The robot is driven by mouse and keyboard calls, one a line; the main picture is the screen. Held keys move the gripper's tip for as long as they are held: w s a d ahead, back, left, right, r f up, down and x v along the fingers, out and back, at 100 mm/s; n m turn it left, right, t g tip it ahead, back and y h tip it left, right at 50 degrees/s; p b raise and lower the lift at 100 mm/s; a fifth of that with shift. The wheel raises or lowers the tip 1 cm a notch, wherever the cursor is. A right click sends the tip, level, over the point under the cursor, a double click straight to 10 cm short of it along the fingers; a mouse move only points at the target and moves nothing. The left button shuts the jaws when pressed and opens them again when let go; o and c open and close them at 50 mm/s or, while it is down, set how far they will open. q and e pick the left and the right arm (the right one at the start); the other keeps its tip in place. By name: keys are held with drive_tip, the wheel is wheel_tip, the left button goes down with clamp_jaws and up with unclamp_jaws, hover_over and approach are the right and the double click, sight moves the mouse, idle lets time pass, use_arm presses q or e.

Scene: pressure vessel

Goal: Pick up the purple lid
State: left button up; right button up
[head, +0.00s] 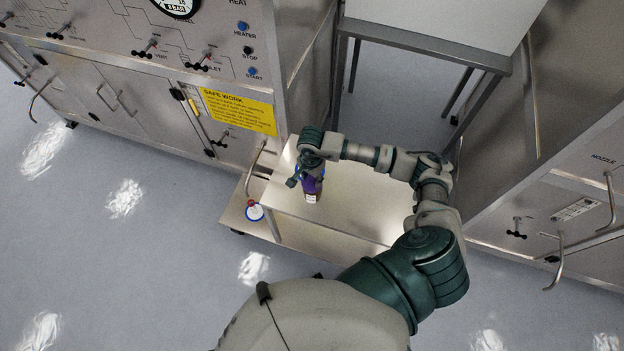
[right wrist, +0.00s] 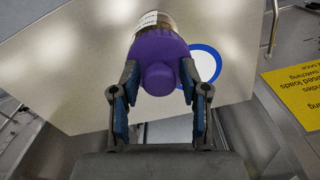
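The purple lid (right wrist: 160,60) sits on a brown bottle (right wrist: 154,21) with a white label, seen nearly end-on in the right wrist view. In the head view the lid (head: 312,185) is partly hidden by my right gripper, and the bottle's label (head: 311,198) shows below it, on the small metal table (head: 355,205). My right gripper (right wrist: 159,75) has its fingers spread, one on each side of the lid, with the rounded knob between them. I cannot tell whether the pads touch it. My left gripper is not in view.
A blue-rimmed white disc (right wrist: 204,64) lies beside the lid in the wrist view. A control cabinet with a yellow sign (head: 236,110) stands left; a steel cabinet (head: 560,205) stands right.

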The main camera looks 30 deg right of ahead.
drive_tip(key=shift+a, duration=0.1)
drive_tip(key=c, duration=0.4)
drive_tip(key=shift+r, duration=0.1)
drive_tip(key=shift+c, duration=0.2)
